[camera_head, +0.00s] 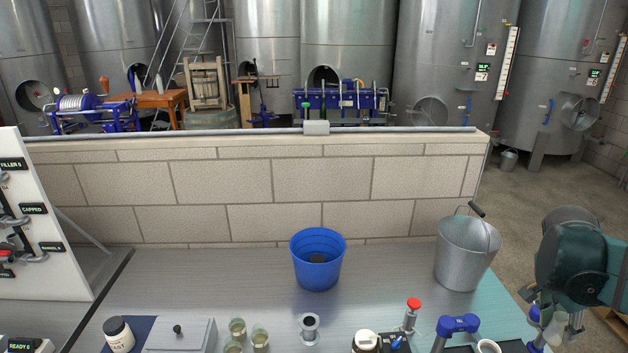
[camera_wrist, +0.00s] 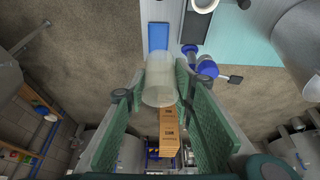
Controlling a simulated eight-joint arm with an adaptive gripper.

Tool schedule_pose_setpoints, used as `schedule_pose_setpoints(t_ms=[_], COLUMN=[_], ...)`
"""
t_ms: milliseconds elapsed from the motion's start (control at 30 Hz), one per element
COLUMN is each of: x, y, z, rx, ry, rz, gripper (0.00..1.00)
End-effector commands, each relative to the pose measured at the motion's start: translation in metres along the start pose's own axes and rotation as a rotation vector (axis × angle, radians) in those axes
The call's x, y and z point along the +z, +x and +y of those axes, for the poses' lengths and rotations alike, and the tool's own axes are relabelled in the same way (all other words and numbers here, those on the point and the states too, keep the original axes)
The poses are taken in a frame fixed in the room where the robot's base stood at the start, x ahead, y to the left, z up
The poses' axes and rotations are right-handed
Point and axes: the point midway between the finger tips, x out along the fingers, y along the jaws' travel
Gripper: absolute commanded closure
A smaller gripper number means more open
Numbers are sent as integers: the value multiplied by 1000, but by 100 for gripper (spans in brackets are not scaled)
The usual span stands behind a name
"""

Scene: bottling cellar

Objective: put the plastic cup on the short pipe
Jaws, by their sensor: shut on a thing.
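The plastic cup (camera_wrist: 160,78) is clear and pale. In the wrist view it sits between the two green-padded fingers of my gripper (camera_wrist: 163,85), which is shut on it. In the head view my gripper (camera_head: 558,330) is at the lower right, past the bench's right end, and the cup is hard to make out there. A short flanged metal pipe (camera_head: 310,328), which looks like the short pipe, stands upright on the bench at the front middle. It is well to the left of my gripper.
A blue bucket (camera_head: 317,262) and a metal pail (camera_head: 466,255) stand behind on the bench. A blue-handled tool (camera_head: 457,327), a red-topped tool (camera_head: 411,315), several glasses, a grey box (camera_head: 180,336) and a white jar (camera_head: 118,335) line the front. A block wall backs the bench.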

Motion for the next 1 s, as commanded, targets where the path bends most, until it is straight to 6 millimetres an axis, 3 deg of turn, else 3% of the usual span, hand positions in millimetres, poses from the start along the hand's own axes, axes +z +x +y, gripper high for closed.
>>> schedule_pose_setpoints(t_ms=[367,1000], x=[28,113], y=[-14,-52], z=[-40,-125], rx=[-27,-88], ry=[-64,-216], rz=[-1,-3], gripper=[86,86])
